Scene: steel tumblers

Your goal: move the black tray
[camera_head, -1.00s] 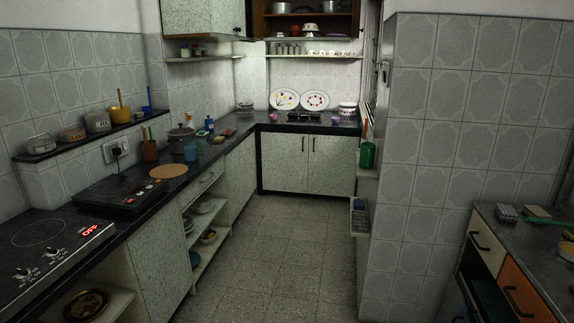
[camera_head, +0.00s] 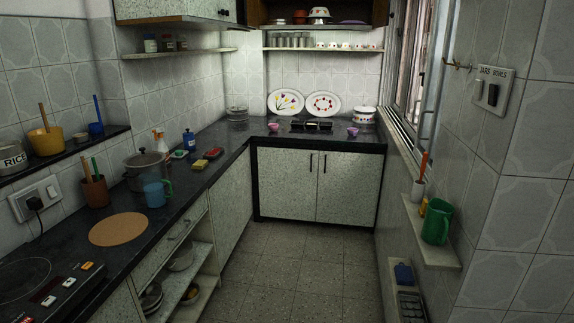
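A small dark item (camera_head: 312,126), which may be the black tray, sits on the back counter in front of two patterned plates. It is too small and dim to tell its shape or whether it holds anything. Several steel tumblers (camera_head: 292,41) stand in a row on the back wall shelf, left of some patterned cups (camera_head: 347,45). Neither of my grippers is in view.
The black counter (camera_head: 222,178) runs along the left and back walls. It carries a cooktop (camera_head: 75,284), a round cork mat (camera_head: 118,229), a blue jug (camera_head: 155,193) and a pot. A ledge with a green jug (camera_head: 437,222) juts out at right. The floor (camera_head: 296,255) is clear.

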